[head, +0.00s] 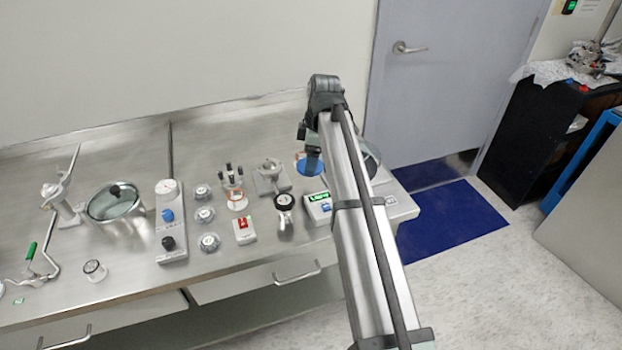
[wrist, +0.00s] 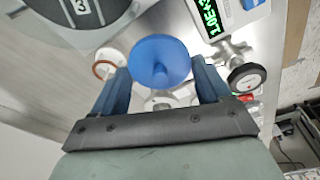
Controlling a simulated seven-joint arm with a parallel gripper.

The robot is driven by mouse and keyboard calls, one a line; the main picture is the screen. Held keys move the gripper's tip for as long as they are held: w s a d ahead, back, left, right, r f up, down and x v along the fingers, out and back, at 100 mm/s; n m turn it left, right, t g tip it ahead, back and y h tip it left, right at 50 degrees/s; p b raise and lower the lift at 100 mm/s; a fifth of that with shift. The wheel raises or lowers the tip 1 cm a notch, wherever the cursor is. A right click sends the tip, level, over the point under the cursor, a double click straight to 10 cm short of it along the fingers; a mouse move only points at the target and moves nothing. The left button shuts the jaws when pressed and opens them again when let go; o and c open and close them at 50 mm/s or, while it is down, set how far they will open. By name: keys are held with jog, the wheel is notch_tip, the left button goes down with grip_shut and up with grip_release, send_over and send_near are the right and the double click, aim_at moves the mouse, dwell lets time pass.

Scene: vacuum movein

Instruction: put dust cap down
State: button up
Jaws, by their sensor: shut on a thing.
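The blue dust cap (wrist: 158,50) is a round disc with a short stem, in the middle of the wrist view. My gripper (wrist: 160,72) is shut on it, with a dark blue finger on each side. In the head view my gripper (head: 312,150) is over the right part of the steel bench (head: 110,163), largely hidden by my arm. A blue disc (head: 306,167) shows beside it there, partly covered. I cannot tell the exact gap between the cap and the bench.
In the wrist view, a white fitting with an orange ring (wrist: 107,63) lies left of the cap. A valve with a black knob (wrist: 246,78) and a green-lit display box (wrist: 214,18) are to the right. A round part marked 3 (wrist: 80,10) is at upper left.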

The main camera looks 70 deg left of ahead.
aim_at(309, 186)
jog(key=shift+f, duration=3.45)
jog(key=shift+f, duration=0.15)
jog(key=o, duration=0.9)
jog(key=shift+c, duration=0.2)
jog(key=r, duration=0.4)
jog(key=w+r, duration=0.1)
jog(key=r, duration=0.7)
jog(key=shift+w+d+r, duration=0.1)
jog(key=shift+w+d, duration=0.2)
jog(key=shift+d, duration=0.1)
